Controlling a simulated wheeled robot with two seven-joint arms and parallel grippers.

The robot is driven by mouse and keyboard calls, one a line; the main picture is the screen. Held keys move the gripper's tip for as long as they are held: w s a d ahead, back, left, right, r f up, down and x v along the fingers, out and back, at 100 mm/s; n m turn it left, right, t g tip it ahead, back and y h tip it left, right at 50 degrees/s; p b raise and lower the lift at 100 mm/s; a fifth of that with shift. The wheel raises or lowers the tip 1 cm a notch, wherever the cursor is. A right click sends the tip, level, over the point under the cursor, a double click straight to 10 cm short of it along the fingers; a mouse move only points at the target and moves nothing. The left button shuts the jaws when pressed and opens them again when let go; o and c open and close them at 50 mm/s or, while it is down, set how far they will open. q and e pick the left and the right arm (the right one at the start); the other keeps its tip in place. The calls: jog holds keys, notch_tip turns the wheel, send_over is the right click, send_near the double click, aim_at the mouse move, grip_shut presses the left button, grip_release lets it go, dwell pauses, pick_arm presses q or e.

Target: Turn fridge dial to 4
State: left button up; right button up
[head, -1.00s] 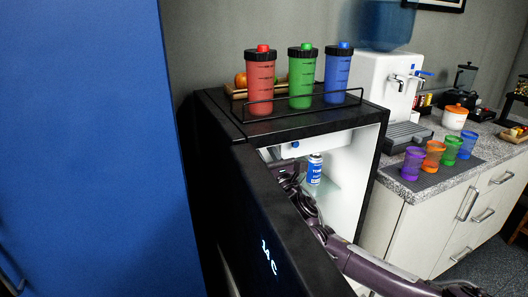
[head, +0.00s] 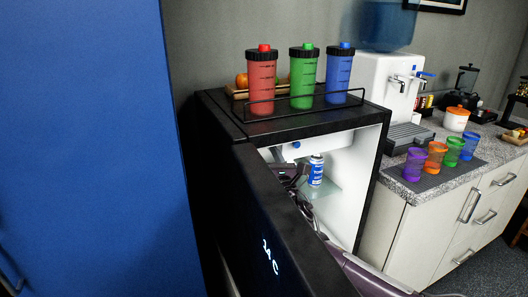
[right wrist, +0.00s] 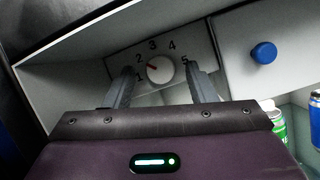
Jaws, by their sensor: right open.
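The fridge dial (right wrist: 160,70) is a white round knob on a panel marked 1 to 5. Its red mark points up and left, toward the 2. My right gripper (right wrist: 158,72) is open, with one finger to the left of the dial and one to the right; I cannot tell whether either touches it. In the head view the black fridge (head: 300,123) has its door (head: 262,205) open, and my right arm reaches inside behind the door. The dial and my right fingertips are hidden there. My left gripper is not in view.
A blue knob (right wrist: 264,53) sits right of the dial panel. Cans (head: 316,170) stand on the fridge's glass shelf. Red (head: 261,85), green (head: 302,80) and blue (head: 338,76) bottles stand on top. A counter (head: 420,185) with coloured cups is at right.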

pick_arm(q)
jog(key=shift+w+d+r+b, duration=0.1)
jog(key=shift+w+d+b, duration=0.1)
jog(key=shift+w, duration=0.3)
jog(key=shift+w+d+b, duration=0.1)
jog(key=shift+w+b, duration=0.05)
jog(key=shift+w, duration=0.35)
pick_arm(e)
jog(key=v, duration=0.7)
jog(key=shift+s, duration=0.25)
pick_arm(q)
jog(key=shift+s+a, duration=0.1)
pick_arm(e)
jog(key=shift+d+f, duration=0.1)
pick_arm(q)
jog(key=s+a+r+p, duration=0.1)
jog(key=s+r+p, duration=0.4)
jog(key=p, duration=0.2)
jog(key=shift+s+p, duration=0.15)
jog(key=shift+p, duration=0.15)
pick_arm(e)
jog(key=w+a+r+n+g+h, duration=0.1)
jog(key=w+a+r+n+g, duration=0.1)
jog(key=w+r+n+g, duration=0.2)
jog(key=shift+w+a+g, duration=0.25)
jog(key=shift+w+g, duration=0.05)
jog(key=shift+w, duration=1.2)
